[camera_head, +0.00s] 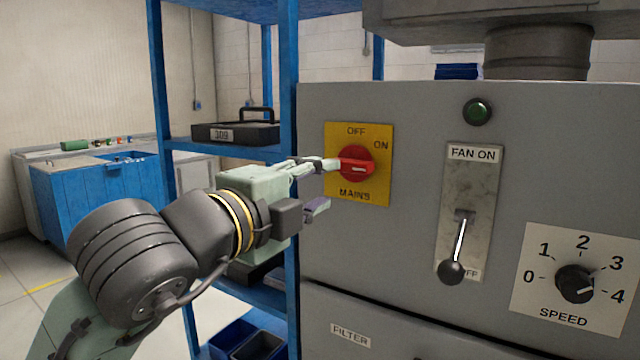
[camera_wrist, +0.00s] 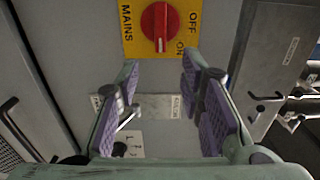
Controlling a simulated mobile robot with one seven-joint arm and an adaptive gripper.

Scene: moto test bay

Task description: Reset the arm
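My gripper (camera_head: 324,186) is in front of the yellow MAINS plate (camera_head: 372,139) on the grey cabinet. In the wrist view my gripper (camera_wrist: 160,72) is open, with its purple-padded fingers wide apart and nothing between them. The red rotary switch (camera_head: 357,167) has its handle level and its white mark towards the right, on the side of the ON label. In the wrist view the red switch (camera_wrist: 159,27) lies beyond the fingertips. One finger overlaps the plate's left edge in the head view; I cannot tell whether it touches.
The fan lever (camera_head: 452,270) hangs down, its knob partly covering the OFF label. A green lamp (camera_head: 478,111) sits above it. The speed dial (camera_head: 577,284) points near 4. A blue shelf rack (camera_head: 288,60) with a black case (camera_head: 235,132) stands left of the cabinet, close behind my arm.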

